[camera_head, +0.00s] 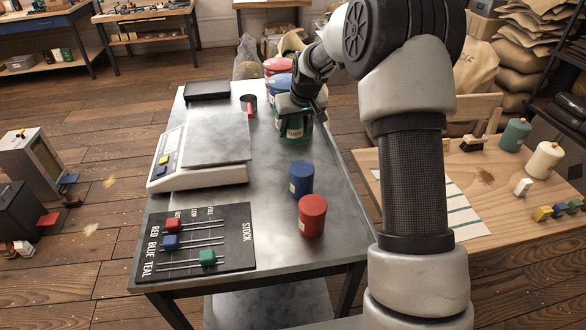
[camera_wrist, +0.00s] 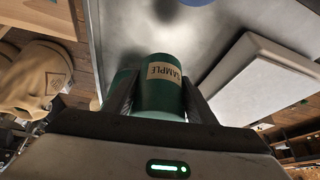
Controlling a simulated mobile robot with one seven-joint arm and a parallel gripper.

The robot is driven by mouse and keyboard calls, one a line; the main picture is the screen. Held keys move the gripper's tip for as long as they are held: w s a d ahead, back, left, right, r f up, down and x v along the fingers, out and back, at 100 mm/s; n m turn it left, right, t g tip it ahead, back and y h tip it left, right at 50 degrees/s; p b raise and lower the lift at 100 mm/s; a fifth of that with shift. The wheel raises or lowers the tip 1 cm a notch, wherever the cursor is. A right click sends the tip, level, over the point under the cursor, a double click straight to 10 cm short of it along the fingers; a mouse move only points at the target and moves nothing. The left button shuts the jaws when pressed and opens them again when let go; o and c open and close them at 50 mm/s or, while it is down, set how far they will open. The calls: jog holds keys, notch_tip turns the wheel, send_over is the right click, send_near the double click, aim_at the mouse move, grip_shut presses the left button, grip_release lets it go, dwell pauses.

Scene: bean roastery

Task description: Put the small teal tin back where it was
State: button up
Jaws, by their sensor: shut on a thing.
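The small teal tin (camera_head: 294,131) with a "SAMPLE" label is between the fingers of my gripper (camera_head: 300,106), over the far right part of the metal table. In the wrist view the tin (camera_wrist: 162,72) sits between both fingers of my gripper (camera_wrist: 160,95), which is shut on it. I cannot tell whether its base touches the table. Another teal rounded thing (camera_wrist: 121,82) shows partly behind it. A small blue tin (camera_head: 301,179) and a small red tin (camera_head: 312,215) stand upright nearer on the metal table (camera_head: 265,235).
Larger blue (camera_head: 279,84) and red (camera_head: 277,66) tins stand at the far end, partly hidden by my gripper. A scale (camera_head: 205,150) stands left, with a black tray (camera_head: 207,89) beyond. A stock board (camera_head: 195,245) with coloured sliders lies at front left. A wooden table (camera_head: 480,205) stands right.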

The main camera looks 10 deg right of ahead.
notch_tip(320, 180, down, 10)
jog(key=shift+w+r, duration=0.15)
dwell(0.3)
jog(key=shift+f+b, duration=0.25)
jog(key=shift+b, duration=0.15)
jog(key=o, duration=1.3)
